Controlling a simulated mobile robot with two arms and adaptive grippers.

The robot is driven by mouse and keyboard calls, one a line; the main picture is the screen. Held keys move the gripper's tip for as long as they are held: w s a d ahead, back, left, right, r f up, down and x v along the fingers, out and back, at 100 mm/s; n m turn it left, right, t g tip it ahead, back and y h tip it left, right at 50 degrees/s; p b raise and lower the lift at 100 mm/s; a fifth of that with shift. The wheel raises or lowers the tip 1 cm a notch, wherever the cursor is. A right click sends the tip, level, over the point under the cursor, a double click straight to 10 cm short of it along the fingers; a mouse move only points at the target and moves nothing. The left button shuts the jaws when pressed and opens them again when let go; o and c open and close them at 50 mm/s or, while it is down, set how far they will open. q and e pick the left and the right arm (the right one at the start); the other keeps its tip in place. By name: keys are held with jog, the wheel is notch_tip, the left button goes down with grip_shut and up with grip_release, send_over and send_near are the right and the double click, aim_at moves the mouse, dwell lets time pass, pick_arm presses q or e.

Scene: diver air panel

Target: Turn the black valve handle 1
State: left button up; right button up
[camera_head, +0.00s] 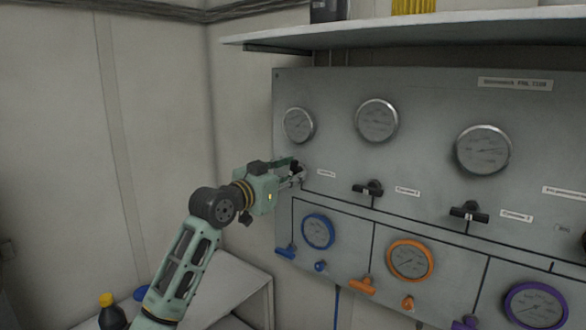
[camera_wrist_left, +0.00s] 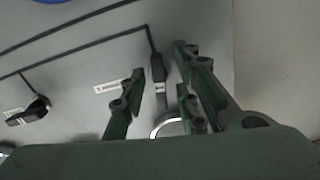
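A black valve handle (camera_wrist_left: 158,68) is at the left end of the upper row on the grey panel (camera_head: 340,90). In the head view my left gripper (camera_head: 298,173) is at this handle and mostly hides it. In the left wrist view my left gripper (camera_wrist_left: 160,72) is open, with fingers on either side of the handle. A gap shows on the left side; contact on the right cannot be told. Two more black valve handles, a middle one (camera_head: 368,188) and a right one (camera_head: 469,213), sit further right. My right gripper is not in view.
Gauges are above the handles, and blue, orange and purple gauges and valves below. A shelf (camera_head: 420,28) juts out over the panel. A white table (camera_head: 228,285) and a black bottle with a yellow cap (camera_head: 111,314) are at the lower left.

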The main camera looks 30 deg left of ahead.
pick_arm(q)
jog(key=shift+w, duration=0.45)
jog(key=shift+c, duration=0.3)
grip_shut()
